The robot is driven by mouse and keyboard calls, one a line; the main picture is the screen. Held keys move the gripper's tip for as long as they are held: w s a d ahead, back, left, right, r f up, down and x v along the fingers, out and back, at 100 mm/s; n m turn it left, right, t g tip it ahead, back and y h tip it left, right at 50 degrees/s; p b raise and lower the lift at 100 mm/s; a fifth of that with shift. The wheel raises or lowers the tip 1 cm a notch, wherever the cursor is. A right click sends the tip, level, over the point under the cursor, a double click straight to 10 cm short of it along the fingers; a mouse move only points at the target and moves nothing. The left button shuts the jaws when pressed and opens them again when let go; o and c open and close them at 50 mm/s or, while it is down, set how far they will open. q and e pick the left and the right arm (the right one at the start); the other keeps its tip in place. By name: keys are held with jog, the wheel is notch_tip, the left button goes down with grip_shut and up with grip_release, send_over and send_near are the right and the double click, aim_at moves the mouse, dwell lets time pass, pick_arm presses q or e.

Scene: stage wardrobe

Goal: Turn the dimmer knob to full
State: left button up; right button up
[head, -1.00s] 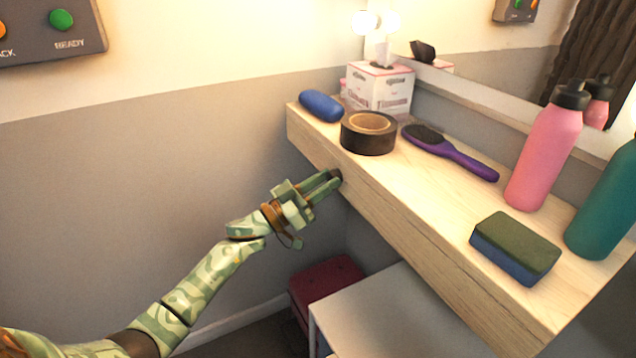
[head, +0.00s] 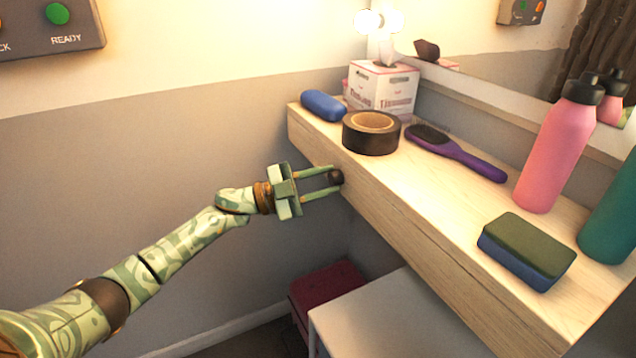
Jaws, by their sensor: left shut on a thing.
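The dimmer knob (head: 336,177) is a small dark round knob on the front edge of the wooden shelf (head: 420,250), below the roll of tape. My left gripper (head: 329,182) reaches it from the left. Its two green fingers are shut on the knob, one above and one below. The fingers partly cover the knob, and I see no mark on it that tells its setting. My right gripper is not in view.
On the shelf stand a blue case (head: 323,106), a tape roll (head: 371,133), a tissue box (head: 383,88), a purple hairbrush (head: 455,152), a sponge (head: 527,250), a pink bottle (head: 556,150) and a teal bottle (head: 612,215). A white table (head: 375,315) and maroon stool (head: 325,285) are below.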

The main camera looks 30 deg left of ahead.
pick_arm(q)
jog(key=m, duration=0.1)
jog(key=m+g, duration=0.1)
jog(key=m, duration=0.1)
jog(key=m+g, duration=0.1)
jog(key=shift+a+r+m, duration=0.2)
jog(key=shift+r+m, duration=0.05)
jog(key=shift+m, duration=0.15)
jog(key=shift+w+r+m+y, duration=0.15)
jog(key=shift+m+y, duration=0.35)
jog(key=shift+m, duration=0.6)
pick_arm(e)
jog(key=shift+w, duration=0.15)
pick_arm(q)
jog(key=shift+a+g, duration=0.1)
jog(key=shift+g, duration=0.2)
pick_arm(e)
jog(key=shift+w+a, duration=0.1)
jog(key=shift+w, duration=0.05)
pick_arm(q)
jog(key=o, duration=1)
jog(key=shift+c, duration=0.2)
